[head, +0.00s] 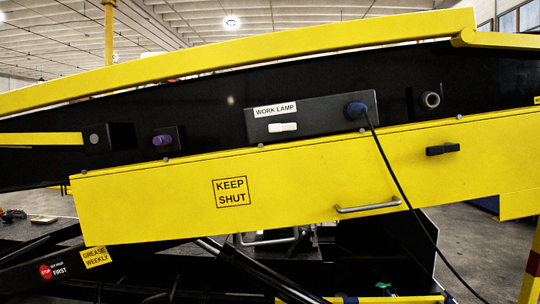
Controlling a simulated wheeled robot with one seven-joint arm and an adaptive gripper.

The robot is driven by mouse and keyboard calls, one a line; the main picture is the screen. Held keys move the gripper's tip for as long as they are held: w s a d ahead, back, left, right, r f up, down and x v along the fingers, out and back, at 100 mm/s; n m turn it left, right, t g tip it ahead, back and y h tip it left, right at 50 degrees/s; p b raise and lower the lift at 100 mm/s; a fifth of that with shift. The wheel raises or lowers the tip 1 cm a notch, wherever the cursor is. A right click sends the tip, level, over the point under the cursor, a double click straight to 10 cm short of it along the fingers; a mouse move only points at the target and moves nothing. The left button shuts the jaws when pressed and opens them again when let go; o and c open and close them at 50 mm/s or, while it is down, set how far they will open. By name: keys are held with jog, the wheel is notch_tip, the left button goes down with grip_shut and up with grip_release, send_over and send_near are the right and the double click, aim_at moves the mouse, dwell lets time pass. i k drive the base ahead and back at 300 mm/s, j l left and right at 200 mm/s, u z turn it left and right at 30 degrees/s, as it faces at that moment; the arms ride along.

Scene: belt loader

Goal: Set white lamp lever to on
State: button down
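The white lamp lever (283,127) is a small white handle on the front of a dark box (331,109) labelled "WORK LAMP" (275,110). It lies roughly horizontal in the head view, just below the label. Which setting this position stands for cannot be told, as no on or off marks are legible. A blue plug (355,110) with a black cable sits at the right of the same box. My gripper is not in view.
A yellow panel marked "KEEP SHUT" (231,192) with a grey handle (368,206) lies below the box. The black cable (392,178) hangs across it. A purple knob (162,140) is to the left, a black latch (442,150) to the right.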

aim_at(275, 127)
jog(key=j+z, duration=0.4)
jog(key=j, duration=0.25)
jog(key=j+z, duration=0.4)
jog(key=j, duration=0.25)
jog(key=k+j+z, duration=0.1)
jog(key=j+z, duration=0.35)
jog(key=j, duration=0.2)
